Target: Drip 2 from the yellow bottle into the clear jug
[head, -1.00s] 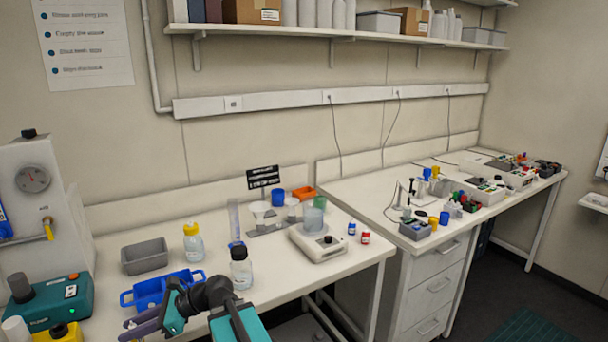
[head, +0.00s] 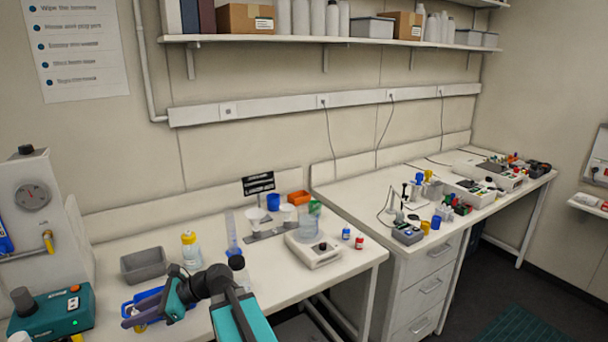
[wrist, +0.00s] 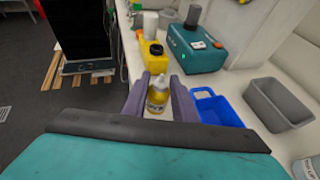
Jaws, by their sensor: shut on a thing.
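My gripper (wrist: 158,98) is shut on a small bottle with yellow contents and a pale top (wrist: 158,94). The bottle stands about upright between the two purple fingers in the wrist view. In the head view my gripper (head: 135,320) is at the lower left, over the blue tray (head: 133,305); the held bottle is mostly hidden there. A clear, bluish vessel, likely the jug (head: 309,229), stands on a white bench device (head: 314,252), well to the right of my gripper. I cannot tell what is inside it.
A yellow-capped bottle (head: 191,252) and a grey bin (head: 144,264) stand behind my gripper. A dark-capped bottle (head: 237,263) is partly hidden by my arm. A measuring cylinder (head: 232,234) stands left of the white device. A teal device (head: 55,312) is at the left.

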